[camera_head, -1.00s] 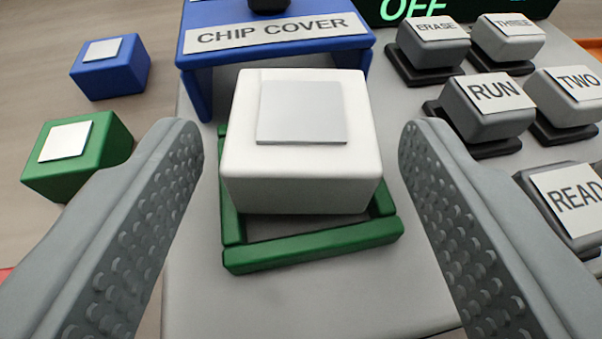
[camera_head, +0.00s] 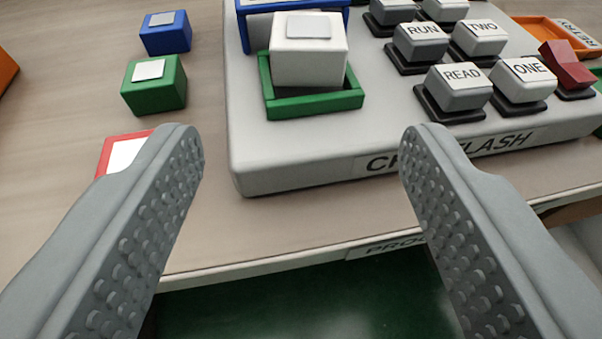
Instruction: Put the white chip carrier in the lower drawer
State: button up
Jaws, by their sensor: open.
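The white chip carrier (camera_head: 308,55) is a white block with a grey square on top. It sits in the green frame (camera_head: 315,103) on the grey programmer box (camera_head: 300,155). My gripper (camera_head: 302,150) is open and empty, its two grey fingers spread wide. The fingers are apart from the carrier, which shows beyond their tips near the top of the view. Below the table's front edge is a dark green surface (camera_head: 300,312), with part of a label (camera_head: 390,248) on the edge above it. I cannot tell whether this surface belongs to a drawer.
Green (camera_head: 155,88) and blue (camera_head: 166,34) blocks stand left of the box. A red-edged block (camera_head: 122,153) is partly behind the left finger. Several labelled buttons (camera_head: 458,88) and a red switch (camera_head: 567,66) stand on the right. An orange tray (camera_head: 545,28) lies at far right.

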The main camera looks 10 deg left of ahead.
jog(key=a+v, duration=0.1)
jog(key=v, duration=0.6)
jog(key=shift+s+d, duration=0.4)
jog(key=shift+d, duration=0.15)
jog(key=shift+r, duration=0.1)
